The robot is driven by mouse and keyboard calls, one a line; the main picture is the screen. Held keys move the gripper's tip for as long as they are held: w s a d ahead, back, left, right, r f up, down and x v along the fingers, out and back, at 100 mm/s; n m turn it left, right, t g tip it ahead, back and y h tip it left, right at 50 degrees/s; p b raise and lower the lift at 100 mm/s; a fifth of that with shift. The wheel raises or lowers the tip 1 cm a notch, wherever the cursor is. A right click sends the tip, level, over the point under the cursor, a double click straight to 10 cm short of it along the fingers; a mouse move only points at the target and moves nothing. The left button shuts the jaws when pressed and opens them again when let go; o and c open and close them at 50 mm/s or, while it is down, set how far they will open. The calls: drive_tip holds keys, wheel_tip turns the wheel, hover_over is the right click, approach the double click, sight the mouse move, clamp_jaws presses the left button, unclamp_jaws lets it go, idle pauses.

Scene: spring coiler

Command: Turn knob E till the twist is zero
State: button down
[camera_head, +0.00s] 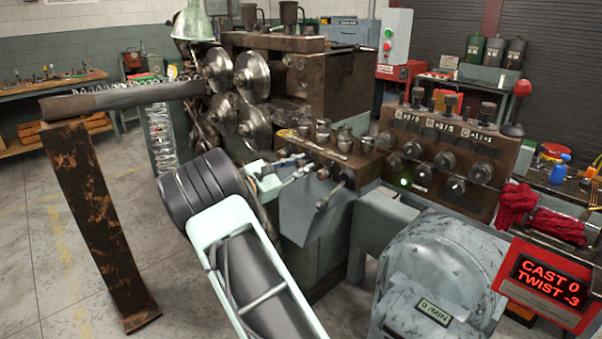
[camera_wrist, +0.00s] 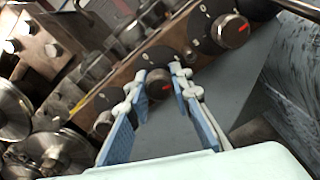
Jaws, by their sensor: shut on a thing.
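My gripper (camera_wrist: 160,77) has its two blue-padded fingers on either side of a dark round knob with a red mark (camera_wrist: 159,84) in the wrist view, and is shut on it. I cannot read the letter of this knob. Another dark knob with a red mark (camera_wrist: 231,32) is up and right of it, and one more (camera_wrist: 104,124) is down and left, partly behind a finger. In the head view my gripper (camera_head: 300,168) reaches the front panel of the brown machine; the held knob is hidden there. The red display (camera_head: 547,285) reads CAST 0, TWIST -3.
A brown box with several knobs (camera_head: 446,156) and a lit green lamp (camera_head: 404,182) stands to the right. A lever (camera_head: 330,196) juts out near my gripper. Large steel rollers (camera_head: 250,75) are above left. A grey motor housing (camera_head: 440,270) stands front right.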

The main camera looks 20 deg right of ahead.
drive_tip(key=m+b, duration=0.3)
drive_tip(key=b, duration=0.1)
drive_tip(key=shift+f+m+b, duration=0.35)
drive_tip(key=shift+m, duration=0.05)
drive_tip(key=m+b, duration=0.4)
drive_tip(key=b, duration=0.2)
drive_tip(key=shift+m, duration=0.3)
drive_tip(key=m+b, duration=0.4)
drive_tip(key=b, duration=0.2)
drive_tip(key=shift+a+r, duration=0.1)
drive_tip(key=m+b, duration=0.2)
drive_tip(key=b, duration=0.1)
drive_tip(key=shift+r+m, duration=0.25)
drive_tip(key=shift+m, duration=0.05)
drive_tip(key=shift+r, duration=0.1)
drive_tip(key=c, duration=2)
unclamp_jaws()
drive_tip(key=shift+o, duration=0.2)
drive_tip(key=v, duration=1.2)
